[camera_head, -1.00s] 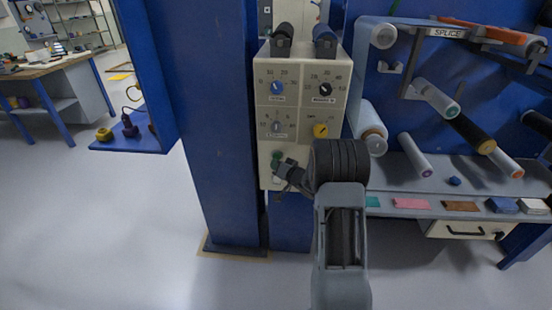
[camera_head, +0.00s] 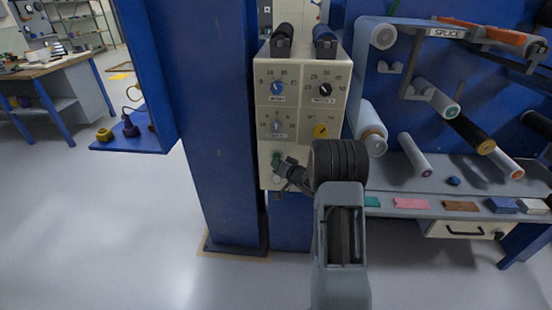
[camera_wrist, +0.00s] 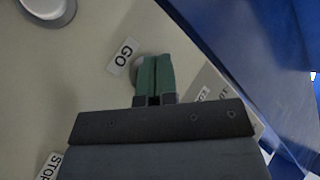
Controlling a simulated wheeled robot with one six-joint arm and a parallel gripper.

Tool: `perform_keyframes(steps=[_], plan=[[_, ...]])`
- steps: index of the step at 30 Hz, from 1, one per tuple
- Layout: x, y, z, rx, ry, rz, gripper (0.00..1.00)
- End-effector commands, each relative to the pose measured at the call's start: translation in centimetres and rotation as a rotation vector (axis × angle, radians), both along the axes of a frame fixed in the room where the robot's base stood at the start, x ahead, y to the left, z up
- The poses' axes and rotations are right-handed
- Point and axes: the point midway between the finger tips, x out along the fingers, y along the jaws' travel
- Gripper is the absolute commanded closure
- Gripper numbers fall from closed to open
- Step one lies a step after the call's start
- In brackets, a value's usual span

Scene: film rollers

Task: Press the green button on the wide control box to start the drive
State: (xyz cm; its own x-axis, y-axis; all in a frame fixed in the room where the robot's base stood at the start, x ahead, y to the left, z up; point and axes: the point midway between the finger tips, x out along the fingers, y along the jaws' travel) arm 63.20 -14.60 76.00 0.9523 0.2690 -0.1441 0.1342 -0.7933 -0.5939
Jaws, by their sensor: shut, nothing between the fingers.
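The wide control box (camera_head: 301,143) is cream, with several dials on its front and a lower strip where my gripper (camera_head: 279,167) is. In the wrist view my gripper (camera_wrist: 155,60) shows two green-toned fingers side by side, shut with nothing between them. Their tips lie over a round grey button surround (camera_wrist: 135,68) beside the GO label (camera_wrist: 123,56). The fingers cover most of this button, so its cap and whether the tips touch it cannot be told. A small green patch (camera_head: 276,157) shows at the fingertips in the head view.
A white round knob (camera_wrist: 46,7) and a STOP label (camera_wrist: 47,167) sit on the same panel. Rollers on a blue frame (camera_head: 400,90) stand to the right. A blue post (camera_head: 215,130) is at left.

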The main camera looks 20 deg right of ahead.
Motion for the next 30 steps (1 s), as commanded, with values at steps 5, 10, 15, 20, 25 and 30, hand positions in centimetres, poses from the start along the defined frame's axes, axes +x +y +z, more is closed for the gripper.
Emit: perform_keyframes(steps=[5,10,15,20,25,30], plan=[[0.15,-0.08,-0.01,0.000,0.000,0.000,1.00],[0.34,-0.20,0.02,-0.001,0.000,0.000,1.00],[0.53,-0.30,0.03,-0.001,0.000,0.000,1.00],[0.68,-0.39,0.02,-0.001,0.000,0.000,1.00],[0.76,-0.43,0.01,0.000,0.000,0.000,1.00],[0.76,-0.43,0.02,0.000,0.000,0.000,1.00]])
